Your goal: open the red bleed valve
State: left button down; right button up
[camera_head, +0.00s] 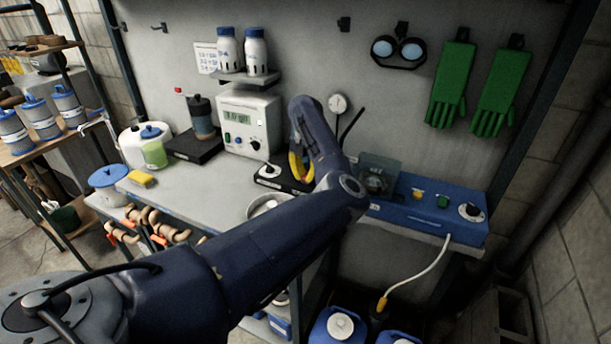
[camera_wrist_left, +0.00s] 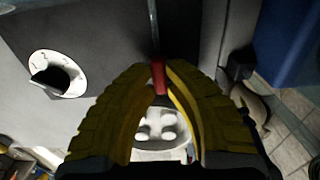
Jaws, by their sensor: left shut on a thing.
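The red bleed valve shows in the left wrist view as a small red piece (camera_wrist_left: 158,78) between my left fingertips. A thin grey rod or tube runs up from it. My left gripper (camera_wrist_left: 160,72) has yellow fingers and is shut on this red piece. In the head view my left gripper (camera_head: 299,167) is above the bench beside a black box with a white dial (camera_head: 269,171). My arm hides much of the gripper there, and the red valve cannot be made out. My right gripper is in neither view.
A white meter (camera_head: 249,122) stands behind the black box. A blue unit (camera_head: 425,216) with a clear cover sits to the right. A metal bowl (camera_head: 268,203) is partly behind my arm. The bench front-left (camera_head: 190,190) is clear; pipes with orange handles hang below its edge.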

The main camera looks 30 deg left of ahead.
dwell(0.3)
pick_arm(q)
jog(key=n, duration=0.5)
jog(key=shift+d, duration=0.1)
jog(key=n, duration=0.4)
jog(key=shift+w+n, duration=0.1)
jog(key=shift+n, duration=0.2)
jog(key=n, duration=0.4)
jog(key=shift+d, duration=0.1)
jog(key=shift+w+n, duration=0.15)
jog(key=shift+n, duration=1.95)
jog(key=c, duration=1.4)
grip_release()
